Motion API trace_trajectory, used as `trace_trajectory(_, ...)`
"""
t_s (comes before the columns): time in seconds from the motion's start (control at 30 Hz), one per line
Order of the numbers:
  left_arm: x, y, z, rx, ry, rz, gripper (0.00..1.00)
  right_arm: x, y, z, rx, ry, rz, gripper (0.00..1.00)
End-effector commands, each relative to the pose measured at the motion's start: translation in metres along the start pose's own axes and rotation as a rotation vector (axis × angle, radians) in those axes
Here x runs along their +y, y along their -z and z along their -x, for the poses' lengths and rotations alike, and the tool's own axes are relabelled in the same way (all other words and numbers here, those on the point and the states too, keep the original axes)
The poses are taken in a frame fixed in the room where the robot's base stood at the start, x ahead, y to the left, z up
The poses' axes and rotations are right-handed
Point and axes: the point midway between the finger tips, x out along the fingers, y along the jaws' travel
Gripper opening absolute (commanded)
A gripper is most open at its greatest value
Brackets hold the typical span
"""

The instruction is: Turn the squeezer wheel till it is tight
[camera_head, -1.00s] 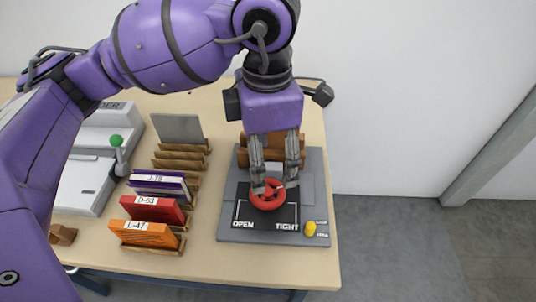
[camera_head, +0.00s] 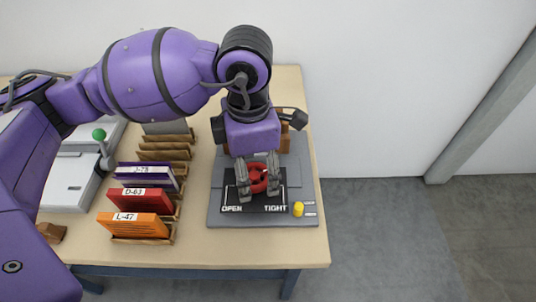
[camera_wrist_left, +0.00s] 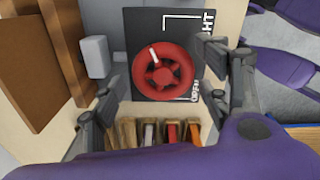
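The red squeezer wheel (camera_head: 258,179) sits on a dark panel lettered OPEN at left and TIGHT at right in the head view. In the left wrist view the wheel (camera_wrist_left: 163,71) shows whole, with a white mark on its upper left part. My left gripper (camera_head: 258,187) is open, its two fingers apart in front of the wheel and partly covering its sides in the head view. My right gripper is not in view.
The squeezer's grey base (camera_head: 225,218) carries a yellow knob (camera_head: 298,209) at front right. Left of it stand wooden racks with purple, red (camera_head: 140,200) and orange (camera_head: 135,225) labelled books. A grey machine with a green-knobbed lever (camera_head: 99,134) is farther left. The table's right edge is close.

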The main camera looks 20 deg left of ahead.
Motion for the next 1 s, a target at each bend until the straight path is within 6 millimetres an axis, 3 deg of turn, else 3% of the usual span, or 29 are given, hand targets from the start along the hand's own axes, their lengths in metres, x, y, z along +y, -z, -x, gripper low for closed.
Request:
trace_trajectory(0.03,0.0,0.0,0.0,0.001,0.001,0.0,0.59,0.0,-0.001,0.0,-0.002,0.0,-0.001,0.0)
trace_trajectory(0.27,0.0,0.0,0.0,0.001,0.0,0.001,0.29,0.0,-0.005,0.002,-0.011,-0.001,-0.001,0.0)
trace_trajectory(0.43,0.001,0.0,-0.002,0.001,-0.001,-0.053,0.28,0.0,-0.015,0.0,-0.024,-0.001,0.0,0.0)
trace_trajectory(0.7,0.001,-0.002,-0.004,0.0,-0.002,-0.342,0.28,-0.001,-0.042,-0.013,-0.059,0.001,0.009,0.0)
trace_trajectory(1.0,0.001,-0.001,0.001,0.0,-0.004,-0.408,0.28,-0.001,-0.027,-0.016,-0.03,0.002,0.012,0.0)
